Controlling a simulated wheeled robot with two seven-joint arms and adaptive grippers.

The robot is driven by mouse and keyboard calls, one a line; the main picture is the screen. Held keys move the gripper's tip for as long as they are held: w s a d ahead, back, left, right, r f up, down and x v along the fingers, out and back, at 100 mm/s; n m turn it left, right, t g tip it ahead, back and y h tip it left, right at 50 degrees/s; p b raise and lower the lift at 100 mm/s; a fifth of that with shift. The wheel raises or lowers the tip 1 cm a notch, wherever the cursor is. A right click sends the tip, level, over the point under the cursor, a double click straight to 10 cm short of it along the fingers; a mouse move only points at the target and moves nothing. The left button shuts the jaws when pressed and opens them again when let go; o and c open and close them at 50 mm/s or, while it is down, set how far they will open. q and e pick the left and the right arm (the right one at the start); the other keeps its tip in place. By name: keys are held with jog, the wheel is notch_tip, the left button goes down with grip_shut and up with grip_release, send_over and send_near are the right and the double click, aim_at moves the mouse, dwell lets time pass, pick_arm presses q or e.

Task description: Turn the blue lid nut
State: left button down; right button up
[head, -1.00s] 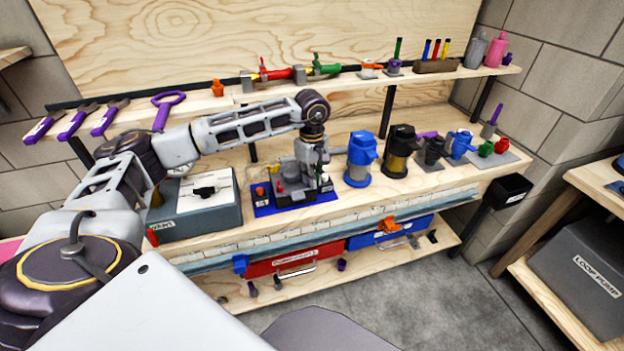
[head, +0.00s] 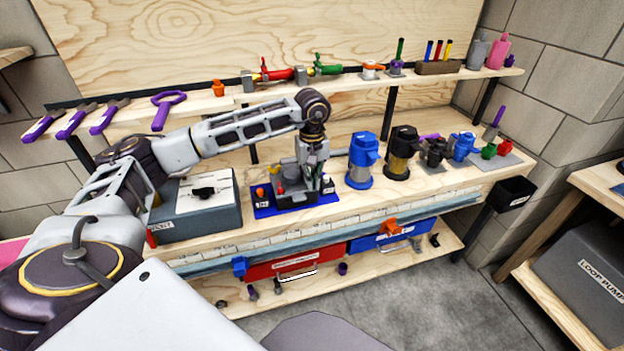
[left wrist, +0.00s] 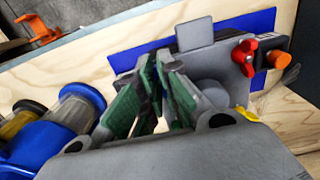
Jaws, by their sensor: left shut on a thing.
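The blue-lidded filter canister (head: 362,160) stands upright on the bench; its blue lid (left wrist: 45,145) shows at the lower left in the left wrist view. My left gripper (head: 309,168) is left of this canister, over a dark grey fixture (head: 285,194) on a blue mat. In the left wrist view its green-padded fingers (left wrist: 156,72) converge in front of the grey fixture (left wrist: 225,60). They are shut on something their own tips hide. My right gripper is out of view.
A black-lidded canister (head: 401,152) stands right of the blue one. A large grey box (head: 198,210) is on the left of the bench. The shelf (head: 330,86) above holds several tools. Bare bench shows in front of the canisters.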

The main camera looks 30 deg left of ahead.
pick_arm(q)
jog(key=shift+r, duration=0.1)
jog(key=c, duration=1.6)
grip_release()
jog(key=shift+r, duration=5.95)
